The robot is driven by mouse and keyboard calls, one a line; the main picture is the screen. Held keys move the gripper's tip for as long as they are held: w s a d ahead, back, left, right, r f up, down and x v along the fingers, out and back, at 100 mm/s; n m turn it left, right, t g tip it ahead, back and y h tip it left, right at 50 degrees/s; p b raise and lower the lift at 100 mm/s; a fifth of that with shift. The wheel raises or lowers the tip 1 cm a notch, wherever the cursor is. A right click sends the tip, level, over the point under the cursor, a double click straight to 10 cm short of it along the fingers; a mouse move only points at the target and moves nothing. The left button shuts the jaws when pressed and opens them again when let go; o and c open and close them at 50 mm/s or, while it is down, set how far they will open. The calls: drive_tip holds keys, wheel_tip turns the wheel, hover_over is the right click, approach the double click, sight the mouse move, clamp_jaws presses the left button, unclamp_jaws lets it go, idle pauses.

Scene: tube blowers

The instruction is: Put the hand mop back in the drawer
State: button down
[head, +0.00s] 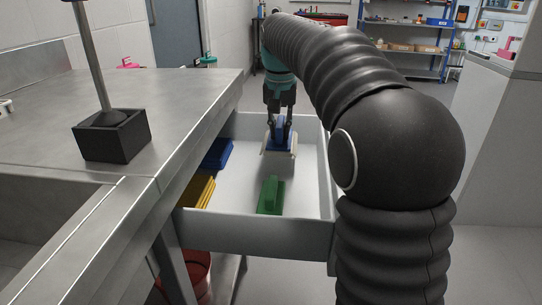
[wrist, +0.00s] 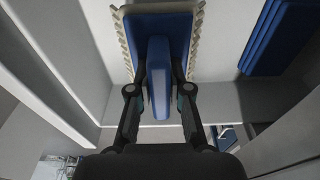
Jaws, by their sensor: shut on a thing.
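The hand mop (head: 279,148) has a blue back with a raised handle and a pale fringe. In the wrist view its blue back (wrist: 178,32) fills the top middle, with the fringe along its edges. My gripper (head: 279,126) is shut on the mop's handle, with one finger on each side of it in the wrist view (wrist: 158,82). The open drawer (head: 255,235) is pale grey and extends from the steel bench. The mop is over the far part of the drawer; I cannot tell whether it touches the drawer floor.
A green brush (head: 270,196) lies near the drawer's front wall. Yellow (head: 199,190) and blue (head: 217,153) brushes lie along its left side. The steel bench (head: 190,100) borders the left, with a black block (head: 112,136) on top. The drawer's middle floor is clear.

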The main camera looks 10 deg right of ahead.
sight(279, 147)
drive_tip(key=shift+f+b, duration=0.45)
drive_tip(key=shift+f, duration=2)
drive_tip(key=shift+f, duration=0.1)
drive_tip(key=c, duration=1.1)
unclamp_jaws()
drive_tip(key=r+p, duration=0.1)
drive_tip(key=r, duration=0.3)
drive_tip(key=s+r, duration=0.1)
drive_tip(key=r, duration=0.3)
drive_tip(key=r+p, duration=0.1)
drive_tip(key=r, duration=0.3)
drive_tip(key=shift+s+a+r+p, duration=0.1)
drive_tip(key=shift+s+a+p, duration=0.1)
drive_tip(key=shift+p, duration=0.1)
